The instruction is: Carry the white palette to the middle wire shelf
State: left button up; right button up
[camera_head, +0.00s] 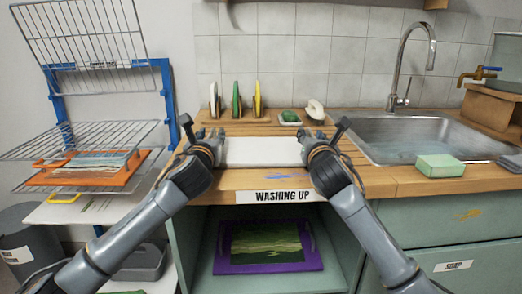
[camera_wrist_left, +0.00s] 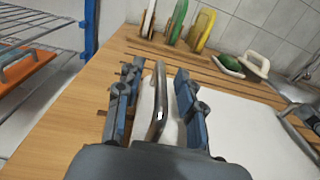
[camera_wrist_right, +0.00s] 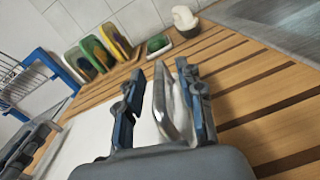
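The white palette (camera_head: 262,152) lies flat on the wooden counter, between my two grippers. It has a metal handle at each end. My left gripper (camera_head: 212,140) is open, with its fingers on either side of the left handle (camera_wrist_left: 160,105); gaps show beside it. My right gripper (camera_head: 313,142) is open, with its fingers around the right handle (camera_wrist_right: 166,100), which is closer to one finger. Contact cannot be told. The wire rack at the left has a raised upper shelf (camera_head: 85,32) and a flat, bare middle wire shelf (camera_head: 70,138).
An orange tray (camera_head: 128,172) sits below the middle shelf. Upright coloured plates (camera_head: 236,102), a green soap in a dish (camera_head: 290,117) and a white object (camera_head: 315,110) stand behind the palette. The sink (camera_head: 420,145) is at right. A purple tray (camera_head: 300,262) is under the counter.

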pick_arm(q)
jog(key=shift+w, duration=0.15)
pick_arm(e)
jog(key=shift+w, duration=0.15)
pick_arm(q)
grip_shut()
pick_arm(e)
grip_shut()
pick_arm(q)
jog(key=shift+r, duration=0.25)
pick_arm(e)
jog(key=shift+r, duration=0.25)
